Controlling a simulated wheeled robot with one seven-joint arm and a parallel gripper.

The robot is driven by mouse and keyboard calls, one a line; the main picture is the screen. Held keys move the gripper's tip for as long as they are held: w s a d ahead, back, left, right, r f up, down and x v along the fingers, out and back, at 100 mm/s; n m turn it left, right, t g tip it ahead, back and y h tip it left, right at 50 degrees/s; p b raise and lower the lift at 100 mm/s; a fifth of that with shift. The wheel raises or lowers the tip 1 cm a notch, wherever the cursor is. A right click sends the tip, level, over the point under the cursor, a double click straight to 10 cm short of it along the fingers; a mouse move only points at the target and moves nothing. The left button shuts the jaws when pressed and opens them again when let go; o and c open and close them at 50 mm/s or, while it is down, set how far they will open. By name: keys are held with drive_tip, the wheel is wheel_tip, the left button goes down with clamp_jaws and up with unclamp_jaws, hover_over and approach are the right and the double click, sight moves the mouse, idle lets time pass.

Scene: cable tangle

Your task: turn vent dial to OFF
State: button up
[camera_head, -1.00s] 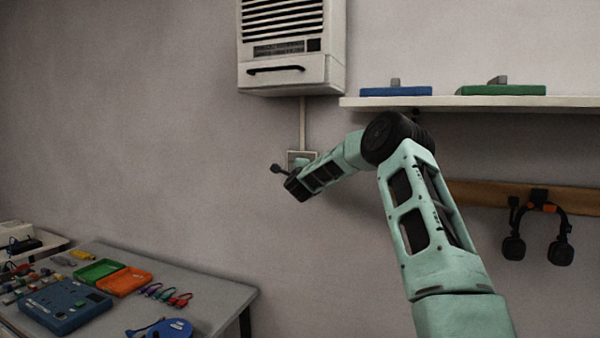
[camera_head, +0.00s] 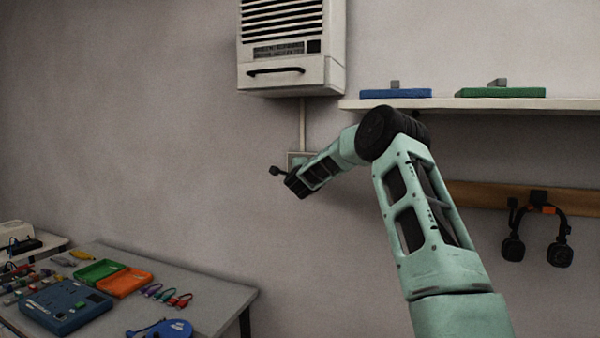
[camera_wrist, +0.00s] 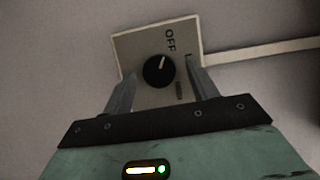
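The vent dial (camera_wrist: 158,71) is a round black knob with a pale pointer line on a light wall plate (camera_wrist: 130,45). The word OFF is printed on the plate beside the knob, and the pointer leans toward it; I cannot tell if it lines up exactly. My gripper (camera_wrist: 158,84) is open, with one grey finger on each side of the knob and visible gaps between. In the head view the plate (camera_head: 293,157) is mostly hidden behind my arm, and the knob is hidden.
A white vent unit (camera_head: 290,45) hangs above, joined to the plate by a thin conduit (camera_head: 302,125). A white shelf (camera_head: 470,103) with blue and green trays is at right, above hanging headphones (camera_head: 537,230). A cluttered table (camera_head: 215,290) stands low at left.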

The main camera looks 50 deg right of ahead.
drive_tip(key=b+v, duration=0.7)
drive_tip(key=v, duration=1)
drive_tip(key=shift+s+a+r, duration=0.1)
drive_tip(key=shift+s+a, duration=0.05)
